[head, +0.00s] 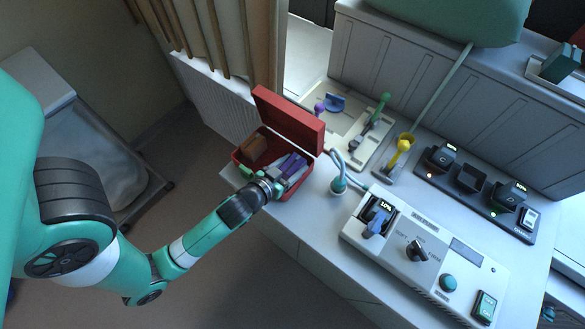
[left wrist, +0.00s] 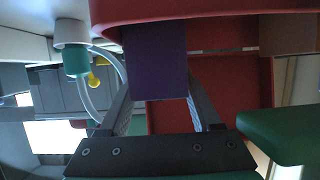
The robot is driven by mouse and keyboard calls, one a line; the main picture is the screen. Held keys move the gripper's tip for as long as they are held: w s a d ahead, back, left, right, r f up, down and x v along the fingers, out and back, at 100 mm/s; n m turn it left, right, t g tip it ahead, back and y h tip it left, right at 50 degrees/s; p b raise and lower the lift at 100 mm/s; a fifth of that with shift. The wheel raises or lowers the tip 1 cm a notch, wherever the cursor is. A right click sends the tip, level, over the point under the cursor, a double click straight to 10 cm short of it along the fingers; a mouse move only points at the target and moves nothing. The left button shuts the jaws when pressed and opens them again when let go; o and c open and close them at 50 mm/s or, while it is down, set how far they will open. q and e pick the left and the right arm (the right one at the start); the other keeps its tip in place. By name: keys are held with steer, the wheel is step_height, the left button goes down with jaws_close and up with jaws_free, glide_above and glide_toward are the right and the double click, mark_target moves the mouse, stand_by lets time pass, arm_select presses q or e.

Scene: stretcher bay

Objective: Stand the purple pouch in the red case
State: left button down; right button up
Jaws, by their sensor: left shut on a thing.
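The red case (head: 287,118) stands open on the near left corner of the counter, lid raised at the back. The purple pouch (head: 293,166) is at the right part of the case. My left gripper (head: 279,183) is at the case's near side, shut on the pouch. In the left wrist view the purple pouch (left wrist: 155,62) is between the two fingers, with the red case (left wrist: 200,12) around it. Whether the pouch touches the case floor is hidden. My right gripper is in neither view.
A brown block-like item (head: 252,147) sits in the case's left part. The counter's front edge is close.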

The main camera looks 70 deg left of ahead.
arm_select(q)
steer(key=shift+r, duration=0.15)
steer(key=shift+f+b, duration=0.35)
steer(key=shift+f, duration=0.35)
steer(key=shift+c, duration=0.4)
jaws_free()
steer(key=shift+f, duration=0.1)
steer(key=shift+r+p, duration=0.85)
steer(key=shift+r, duration=0.1)
steer(key=b+v, duration=0.1)
steer(key=v, duration=1)
steer(key=shift+s+d+b, duration=0.3)
steer(key=shift+s+b, duration=0.05)
steer(key=shift+f, duration=0.1)
